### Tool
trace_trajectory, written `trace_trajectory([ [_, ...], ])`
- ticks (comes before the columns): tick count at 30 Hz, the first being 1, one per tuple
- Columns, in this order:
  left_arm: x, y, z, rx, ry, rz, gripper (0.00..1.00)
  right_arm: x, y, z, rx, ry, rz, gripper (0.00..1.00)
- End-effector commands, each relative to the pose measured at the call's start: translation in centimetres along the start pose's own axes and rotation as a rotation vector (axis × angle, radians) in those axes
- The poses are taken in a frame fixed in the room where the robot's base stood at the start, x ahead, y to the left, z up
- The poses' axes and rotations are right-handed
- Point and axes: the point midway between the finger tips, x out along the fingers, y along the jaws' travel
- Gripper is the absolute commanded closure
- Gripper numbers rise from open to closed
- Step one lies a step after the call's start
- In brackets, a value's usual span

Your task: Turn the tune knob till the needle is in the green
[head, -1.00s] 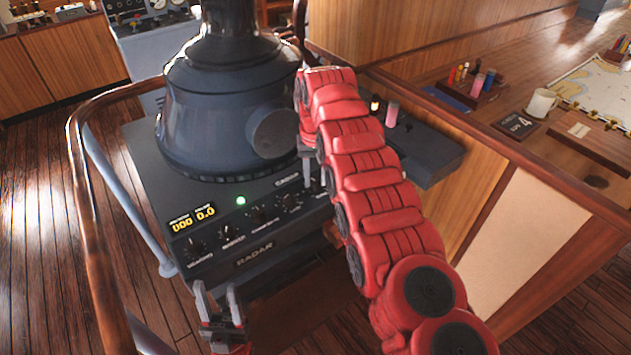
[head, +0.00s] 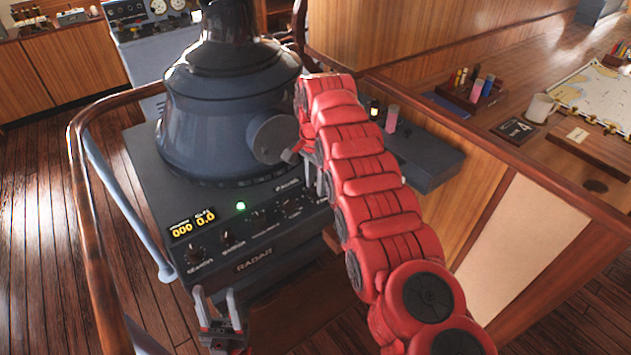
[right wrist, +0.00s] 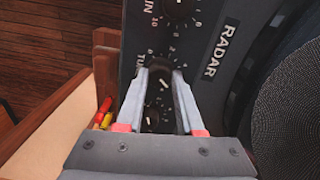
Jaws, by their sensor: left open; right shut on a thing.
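The dark tune knob (right wrist: 158,88) is in the right wrist view, beside a partly covered label starting "TU". My right gripper (right wrist: 162,72) has its two grey fingers on either side of this knob and is shut on it. In the head view the right gripper (head: 313,178) is at the right part of the radar console (head: 215,262), where my red arm hides the knob. I see no needle or green band in either view. My left gripper (head: 219,302) is open and empty, in front of the console's lower front edge.
Other knobs (head: 227,237) line the console face, with a lit green lamp (head: 240,206) and a yellow digital display (head: 192,223). A large viewing hood (head: 225,110) stands on top. A wooden handrail (head: 82,210) curves around the left.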

Motion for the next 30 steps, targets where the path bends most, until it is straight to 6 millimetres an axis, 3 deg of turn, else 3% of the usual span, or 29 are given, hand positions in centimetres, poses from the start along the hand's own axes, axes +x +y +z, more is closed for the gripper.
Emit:
trace_trajectory([
  [12, 0.21, -0.01, -0.03, 0.0, 0.0, 0.0, 0.5, 0.09, 0.05, 0.09, 0.23, -0.002, 0.003, 1.0],
  [30, 0.23, -0.01, -0.04, 0.0, 0.0, 0.0, 0.5, 0.09, 0.02, 0.1, 0.278, -0.001, 0.002, 1.0],
])
